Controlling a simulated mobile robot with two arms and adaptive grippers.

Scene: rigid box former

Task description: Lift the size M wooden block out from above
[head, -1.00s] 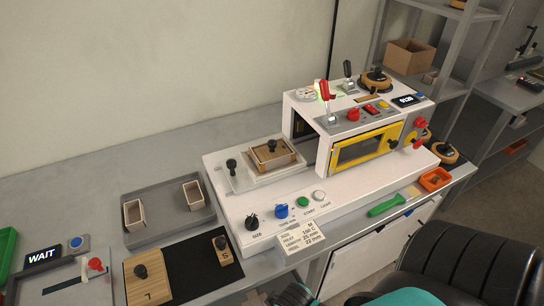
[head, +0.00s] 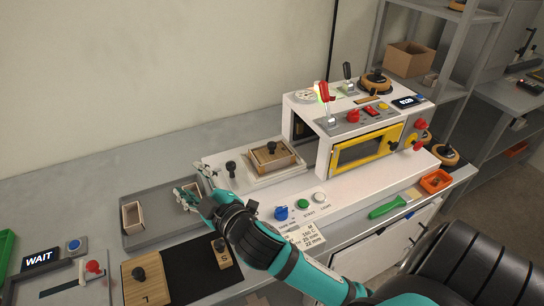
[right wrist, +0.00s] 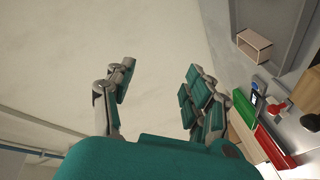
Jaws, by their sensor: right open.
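The size M wooden block (head: 271,147), with a black knob on top, sits inside a light wooden box frame (head: 283,161) on the white machine's plate. I cannot read a letter on it. My right gripper (head: 190,181) is left of and nearer than the block, above the grey tray, with its fingers apart and nothing between them. In the right wrist view, the open right gripper (right wrist: 158,82) shows a clear gap and the block is out of sight. My left gripper is not in view.
The grey tray (head: 160,237) holds two small open wooden boxes, one (head: 133,216) at its left. Blocks L (head: 147,280) and S (head: 222,254) lie by a black mat. The machine's yellow-framed housing (head: 365,148) stands right of the block; a black knob (head: 231,168) stands left.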

